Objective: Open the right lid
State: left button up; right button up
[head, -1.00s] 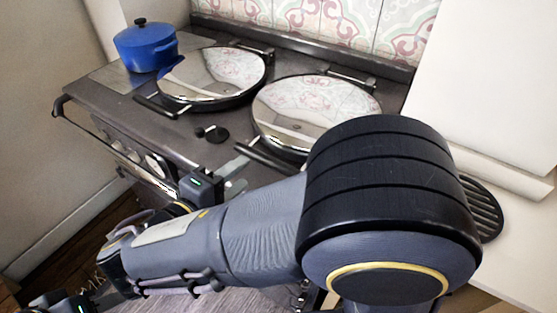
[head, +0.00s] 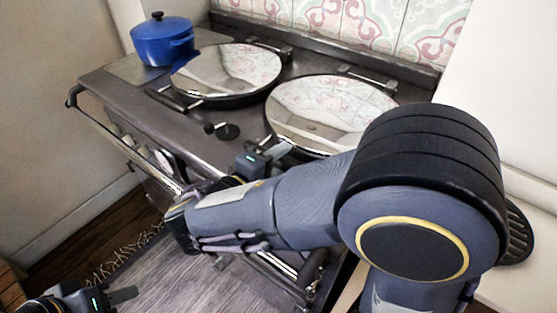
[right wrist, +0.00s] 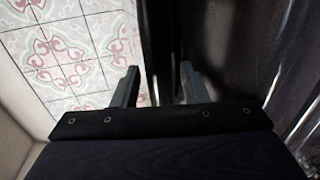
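The right lid (head: 325,112) is a round mirror-like lid lying closed on the dark range cooker. My right gripper (head: 278,152) is at its front edge, where the gripper and forearm hide most of the lid's handle. In the right wrist view, the two fingers of my right gripper (right wrist: 158,88) are apart, with a dark bar, apparently the lid's handle (right wrist: 160,45), running between them. I cannot tell if either finger touches it. My left gripper (head: 120,298) is low at the bottom left, away from the cooker, partly cut off by the frame edge.
The left lid (head: 228,72) is also closed, with its black handle (head: 174,97) at the front. A blue pot (head: 162,40) stands at the back left of the cooker. A small black knob-like object (head: 224,130) lies between the lids. A rail (head: 125,145) runs along the cooker's front.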

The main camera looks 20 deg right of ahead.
grip_shut()
jog(key=shift+r, duration=0.1)
